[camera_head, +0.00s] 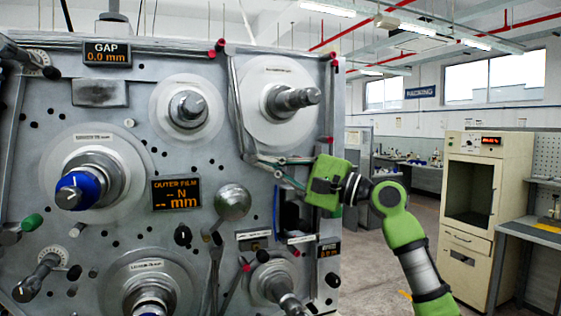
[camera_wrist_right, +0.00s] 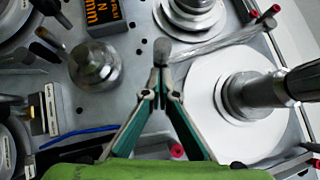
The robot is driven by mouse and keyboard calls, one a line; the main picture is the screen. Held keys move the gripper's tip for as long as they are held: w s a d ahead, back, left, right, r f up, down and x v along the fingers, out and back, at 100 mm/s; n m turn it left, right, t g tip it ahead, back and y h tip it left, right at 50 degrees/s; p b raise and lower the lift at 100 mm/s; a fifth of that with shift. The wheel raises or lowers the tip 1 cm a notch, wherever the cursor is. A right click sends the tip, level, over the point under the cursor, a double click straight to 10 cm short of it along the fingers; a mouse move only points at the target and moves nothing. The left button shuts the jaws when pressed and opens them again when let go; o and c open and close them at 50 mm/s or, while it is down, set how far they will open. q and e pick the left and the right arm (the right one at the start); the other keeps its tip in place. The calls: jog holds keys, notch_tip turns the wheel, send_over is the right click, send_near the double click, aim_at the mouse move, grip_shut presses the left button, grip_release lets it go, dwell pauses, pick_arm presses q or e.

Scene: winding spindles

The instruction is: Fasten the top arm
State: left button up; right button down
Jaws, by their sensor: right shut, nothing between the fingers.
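The top arm (camera_head: 237,105) looks like a long pale bar at the upper right of the machine panel. It runs down from near a red-tipped knob (camera_head: 220,45), along the left side of the upper right spindle disc. In the right wrist view the bar (camera_wrist_right: 215,42) slants from the fingertips toward red-tipped pins. My right gripper (camera_head: 256,160) is shut and empty, its tips at the bar's lower end. In the wrist view the closed fingertips (camera_wrist_right: 160,52) cover that end, so I cannot tell whether they touch it. My left gripper is not in view.
The upper right spindle (camera_head: 292,98) stands out close to my right gripper. A round metal knob (camera_head: 232,202) and the outer film display (camera_head: 176,192) lie left of it. A beige cabinet (camera_head: 470,195) stands across the floor at the right.

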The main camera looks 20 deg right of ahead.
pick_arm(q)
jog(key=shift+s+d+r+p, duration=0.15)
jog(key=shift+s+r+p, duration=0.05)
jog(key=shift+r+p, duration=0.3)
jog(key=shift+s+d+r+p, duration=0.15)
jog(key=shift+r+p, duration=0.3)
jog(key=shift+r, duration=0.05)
pick_arm(e)
jog(key=a+m+t, duration=0.1)
jog(key=a, duration=0.1)
jog(key=a+m+t, duration=0.1)
jog(key=a+m, duration=0.1)
jog(key=a, duration=0.1)
jog(key=a+f+m+t, duration=0.1)
jog(key=a, duration=0.2)
jog(key=shift+s+a, duration=0.1)
jog(key=shift+a, duration=0.1)
jog(key=shift+a+r, duration=0.1)
